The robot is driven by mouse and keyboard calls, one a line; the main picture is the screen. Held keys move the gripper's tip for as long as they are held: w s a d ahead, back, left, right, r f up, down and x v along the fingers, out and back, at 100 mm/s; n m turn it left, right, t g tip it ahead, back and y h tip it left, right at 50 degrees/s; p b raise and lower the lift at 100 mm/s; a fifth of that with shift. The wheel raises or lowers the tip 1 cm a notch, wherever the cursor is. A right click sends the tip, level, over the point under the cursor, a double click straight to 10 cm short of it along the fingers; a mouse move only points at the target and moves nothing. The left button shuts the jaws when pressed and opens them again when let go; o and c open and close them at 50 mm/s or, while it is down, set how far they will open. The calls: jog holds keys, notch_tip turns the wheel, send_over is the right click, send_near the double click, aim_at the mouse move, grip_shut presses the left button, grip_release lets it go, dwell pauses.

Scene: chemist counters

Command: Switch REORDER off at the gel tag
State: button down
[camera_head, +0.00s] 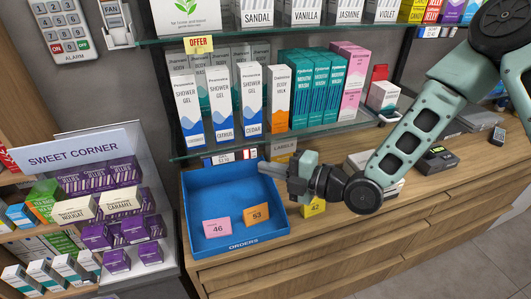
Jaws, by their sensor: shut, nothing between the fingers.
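My gripper (265,167) comes in from the right, shut and empty.
The blue ORDERS tray (243,241), with a pink card 46 (217,228) and an orange card 53 (256,215), stands on the wooden counter below. A LABELS box (284,149) is behind my gripper. The glass shelf (300,132) overhangs the counter. The Sweet Corner stand (75,155) is at left.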

aim_at(254, 155)
jog(key=w, duration=0.1)
jog(key=w+p, duration=0.1)
jog(key=w+a, duration=0.1)
jog(key=shift+w+f+p, duration=0.3)
jog(key=shift+w+p, duration=0.05)
jog(key=f+n+y+b, duration=0.1)
jog(key=b, duration=0.5)
jog(key=shift+w+f, duration=0.1)
jog(key=shift+w, duration=0.25)
jog(key=shift+w+r+p, duration=0.1)
jog(key=shift+r+p, duration=0.35)
jog(key=shift+r, duration=0.05)
